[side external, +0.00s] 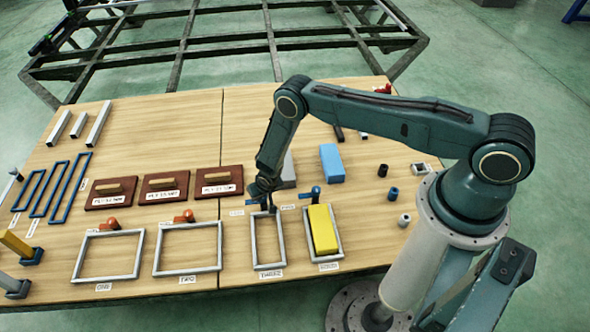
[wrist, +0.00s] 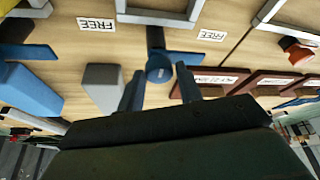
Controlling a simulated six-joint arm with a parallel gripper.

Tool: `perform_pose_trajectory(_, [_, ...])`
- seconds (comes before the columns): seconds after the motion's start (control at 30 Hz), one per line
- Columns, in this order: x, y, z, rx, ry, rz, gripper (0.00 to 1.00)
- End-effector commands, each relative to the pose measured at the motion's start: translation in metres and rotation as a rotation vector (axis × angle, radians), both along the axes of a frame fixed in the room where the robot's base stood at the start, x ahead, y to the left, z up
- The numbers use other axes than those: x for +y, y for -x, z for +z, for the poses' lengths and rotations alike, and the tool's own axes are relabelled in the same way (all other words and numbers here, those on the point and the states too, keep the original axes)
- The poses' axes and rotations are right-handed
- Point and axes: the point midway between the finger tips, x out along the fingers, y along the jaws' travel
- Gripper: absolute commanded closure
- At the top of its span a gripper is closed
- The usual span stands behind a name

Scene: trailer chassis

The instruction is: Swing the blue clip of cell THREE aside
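Cell THREE is a grey rectangular frame (side external: 283,245) on the wooden table, labelled at its front; its bare floor shows inside. Its blue clip (wrist: 160,68) sits at the frame's far edge, with a round knob and a bar pointing toward the frame (wrist: 160,18). My gripper (side external: 266,203) is low over that far edge and mostly hides the clip in the side view. In the wrist view, my gripper (wrist: 160,88) is open, one finger to each side of the knob, with visible gaps. I cannot tell how deep the fingertips reach.
FREE labels (wrist: 97,24) lie on both sides of the clip. The neighbouring frame (side external: 338,246) holds a yellow block (side external: 323,229) and has another blue clip (side external: 316,193). A grey block (wrist: 103,87), a blue block (side external: 332,163) and brown plates (side external: 219,181) stand close by.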

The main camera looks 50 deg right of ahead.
Motion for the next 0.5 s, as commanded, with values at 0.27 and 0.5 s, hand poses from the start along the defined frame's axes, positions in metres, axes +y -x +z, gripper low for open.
perform_pose_trajectory(0.27, [-0.0003, 0.0002, -0.0001, 0.001, 0.001, 0.001, 0.48])
perform_pose_trajectory(0.5, [0.0001, 0.0007, 0.0021, 0.001, 0.002, 0.001, 0.48])
